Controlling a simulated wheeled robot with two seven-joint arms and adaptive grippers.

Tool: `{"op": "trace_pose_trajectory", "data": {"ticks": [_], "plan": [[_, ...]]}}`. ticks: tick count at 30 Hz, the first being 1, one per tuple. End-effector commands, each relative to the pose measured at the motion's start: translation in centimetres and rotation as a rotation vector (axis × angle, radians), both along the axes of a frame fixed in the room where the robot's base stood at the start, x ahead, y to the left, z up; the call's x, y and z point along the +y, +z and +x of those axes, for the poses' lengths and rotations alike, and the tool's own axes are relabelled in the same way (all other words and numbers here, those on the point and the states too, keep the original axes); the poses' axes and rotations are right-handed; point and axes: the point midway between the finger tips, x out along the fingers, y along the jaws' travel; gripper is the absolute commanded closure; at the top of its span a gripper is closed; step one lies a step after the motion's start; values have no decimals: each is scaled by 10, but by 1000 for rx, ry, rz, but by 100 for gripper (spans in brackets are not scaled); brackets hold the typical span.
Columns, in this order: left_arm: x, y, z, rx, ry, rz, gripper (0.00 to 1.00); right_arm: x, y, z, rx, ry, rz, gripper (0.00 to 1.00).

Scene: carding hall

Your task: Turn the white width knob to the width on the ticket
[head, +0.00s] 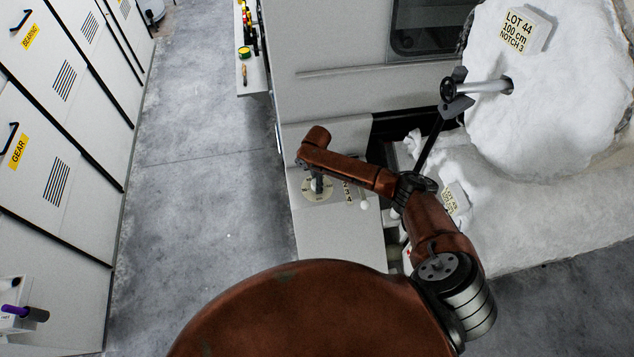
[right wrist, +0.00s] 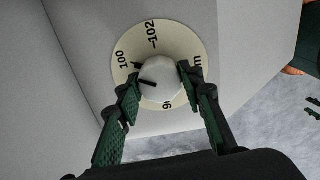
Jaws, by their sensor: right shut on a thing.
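The white knob (right wrist: 161,78) sits in the middle of a cream dial (right wrist: 181,43) marked 100, 102 and cm, with other marks partly hidden. A black line on the knob points left, a little below the tick by 100. My right gripper (right wrist: 158,88) is shut on the knob, one green-padded finger on each side. In the head view the dial (head: 308,192) lies under my right gripper (head: 317,186), which hides the knob. A ticket (head: 522,30) on the large white roll reads LOT 44, 100 cm, NOTCH 3.
Beside the dial is a notch scale (head: 348,193) with a white-balled lever (head: 365,205). A second ticket (head: 455,198), hard to read, lies on white fibre. A metal roll shaft (head: 485,87) sticks out above. The floor aisle (head: 200,150) at left is clear, beside grey cabinets.

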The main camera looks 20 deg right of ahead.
Motion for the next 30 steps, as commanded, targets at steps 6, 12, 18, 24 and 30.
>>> {"op": "trace_pose_trajectory", "data": {"ticks": [6, 12, 18, 24, 30], "plan": [[0, 0, 0, 0, 0, 0, 60, -1, 1, 1, -2, 0, -1, 61], [0, 0, 0, 0, 0, 0, 60, 0, 1, 1, -1, 1, -1, 48], [0, 0, 0, 0, 0, 0, 60, 0, 0, 0, -1, 1, 0, 47], [2, 0, -1, 1, 0, 2, 60, 0, 9, 1, -2, 3, 0, 47], [1, 0, 0, 0, 0, 1, 60, 0, 45, 2, -4, 3, 0, 47]]}}
